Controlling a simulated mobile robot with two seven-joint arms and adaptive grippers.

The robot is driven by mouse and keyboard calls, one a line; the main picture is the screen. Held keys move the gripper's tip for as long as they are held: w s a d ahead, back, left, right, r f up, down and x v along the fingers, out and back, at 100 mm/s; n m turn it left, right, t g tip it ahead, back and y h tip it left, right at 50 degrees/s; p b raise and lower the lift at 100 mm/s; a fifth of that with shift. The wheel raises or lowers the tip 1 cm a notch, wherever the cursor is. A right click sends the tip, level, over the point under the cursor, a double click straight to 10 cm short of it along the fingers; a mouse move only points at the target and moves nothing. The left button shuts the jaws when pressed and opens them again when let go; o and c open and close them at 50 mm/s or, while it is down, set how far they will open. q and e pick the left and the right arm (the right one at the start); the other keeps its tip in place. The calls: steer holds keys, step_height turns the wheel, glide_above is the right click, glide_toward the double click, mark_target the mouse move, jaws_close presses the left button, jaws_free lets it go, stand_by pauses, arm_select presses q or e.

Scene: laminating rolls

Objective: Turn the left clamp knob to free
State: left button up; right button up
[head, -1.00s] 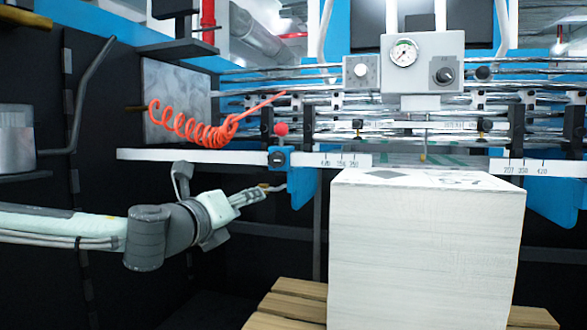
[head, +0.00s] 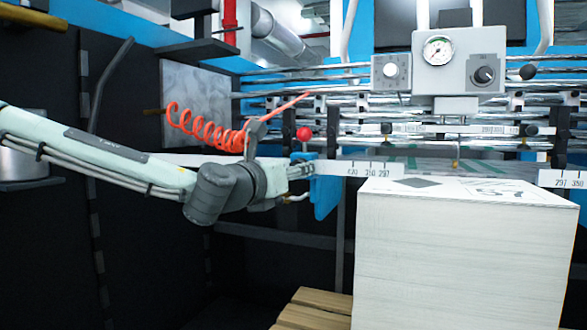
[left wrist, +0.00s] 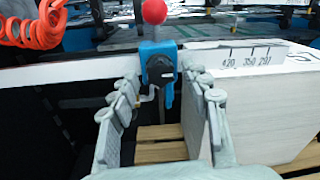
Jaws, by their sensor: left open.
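The left clamp is a blue block with a round black knob (left wrist: 160,70) on its front, under a red ball (left wrist: 154,11). In the head view the red ball (head: 304,133) shows, while the knob is mostly hidden behind my gripper. My left gripper (left wrist: 163,84) is open and empty. In the left wrist view its two fingers point at the clamp, with the knob between and just beyond the fingertips. I cannot tell whether they touch it. The left gripper also shows in the head view (head: 304,183), in front of and slightly below the clamp.
A white rail with a number scale (head: 345,168) runs behind the gripper. A tall pale stack (head: 460,255) stands on a wooden pallet (head: 310,310) at right. A coiled orange hose (head: 205,132) hangs above my left arm. A gauge panel (head: 460,60) is at upper right.

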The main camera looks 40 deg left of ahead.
arm_select(q)
steer(key=shift+w, duration=0.35)
steer(key=c, duration=1.1)
jaws_close()
arm_select(e)
step_height(320, 180, up, 20)
steer(key=w+t+b, duration=0.1)
steer(key=w+b, duration=0.1)
steer(key=b, duration=0.7)
arm_select(q)
steer(key=shift+d+n+y+b, duration=0.1)
steer(key=shift+n+y+b, duration=0.4)
steer(key=shift+n, duration=9)
arm_select(e)
steer(key=w+a+r+t, duration=0.2)
steer(key=w+a+t, duration=0.2)
steer(key=w+a, duration=0.1)
steer(key=shift+w+r+y, duration=0.2)
steer(key=shift+w+y, duration=0.1)
steer(key=shift+w, duration=0.35)
